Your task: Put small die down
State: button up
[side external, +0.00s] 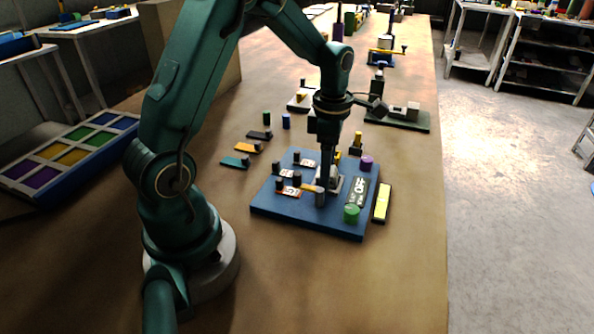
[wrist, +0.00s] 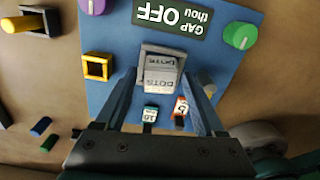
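A light grey block lettered DOTS (wrist: 160,79) stands in a grey frame on the blue board (side external: 335,230), near the board's middle. My gripper (side external: 328,180) points straight down over it. In the wrist view the two fingers of my gripper (wrist: 161,82) stand apart, one on each side of the block. Narrow gaps seem to show beside it; contact at the very tips is hard to see. Two small pieces, one with a teal label (wrist: 151,113) and one with an orange label (wrist: 181,107), lie on the board nearer my wrist.
The board carries a GAP OFF display (wrist: 170,16), a green knob (wrist: 240,36), a purple knob (side external: 366,162), a yellow frame (wrist: 97,67) and a grey cylinder (side external: 320,197). A yellow-topped bar (side external: 382,203) lies right of it. The front tabletop is clear.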

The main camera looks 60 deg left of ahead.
grip_shut()
jog(key=shift+r, duration=0.15)
